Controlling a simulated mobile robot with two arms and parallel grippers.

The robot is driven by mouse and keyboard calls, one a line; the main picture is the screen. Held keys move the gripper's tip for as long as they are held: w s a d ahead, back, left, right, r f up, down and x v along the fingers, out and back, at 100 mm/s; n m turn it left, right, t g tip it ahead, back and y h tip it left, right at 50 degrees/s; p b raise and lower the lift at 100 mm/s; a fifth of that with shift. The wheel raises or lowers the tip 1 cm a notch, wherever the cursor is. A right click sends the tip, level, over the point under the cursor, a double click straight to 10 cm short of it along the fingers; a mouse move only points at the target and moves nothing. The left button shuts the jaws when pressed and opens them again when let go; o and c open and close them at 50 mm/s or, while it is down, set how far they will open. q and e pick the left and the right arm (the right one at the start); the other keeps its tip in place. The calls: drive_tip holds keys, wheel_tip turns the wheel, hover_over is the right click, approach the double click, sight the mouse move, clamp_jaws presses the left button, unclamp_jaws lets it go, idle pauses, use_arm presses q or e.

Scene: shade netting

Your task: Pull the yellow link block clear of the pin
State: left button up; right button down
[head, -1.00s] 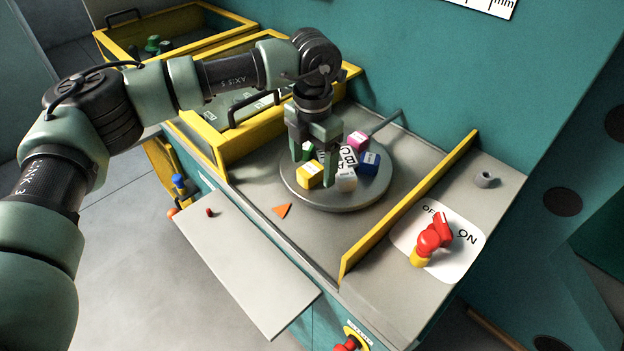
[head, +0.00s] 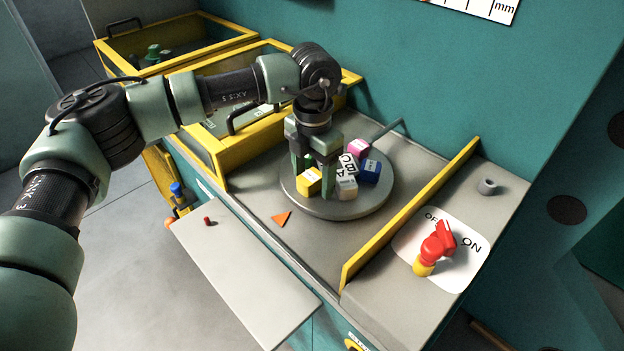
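The yellow block (head: 309,182) is on the round grey plate (head: 352,209), at its front left, among several other blocks. My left gripper (head: 313,183) points down over the plate. Its two fingers are apart, one at the left and one at the right of the yellow block's back part. I cannot tell whether either finger touches it. A green block (head: 309,161) shows partly behind the gripper. I cannot make out a pin at the yellow block; the gripper and blocks may hide it. My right gripper is not in view.
White lettered blocks (head: 348,165), a blue block (head: 369,171) and a pink block (head: 359,148) crowd the plate. A yellow rail (head: 410,213) stands at the right, with a red switch (head: 438,241) beyond it. Yellow-framed bins (head: 235,150) are at the left. The front shelf (head: 250,270) is mostly clear.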

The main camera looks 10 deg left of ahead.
sight(313, 174)
use_arm(q)
clamp_jaws()
drive_tip(key=shift+r+p, duration=0.35)
drive_tip(key=shift+r, duration=0.5)
drive_tip(key=shift+r+p, duration=0.85)
drive_tip(key=shift+r, duration=1.05)
drive_tip(key=shift+r+p, duration=0.95)
drive_tip(key=shift+r, duration=1.05)
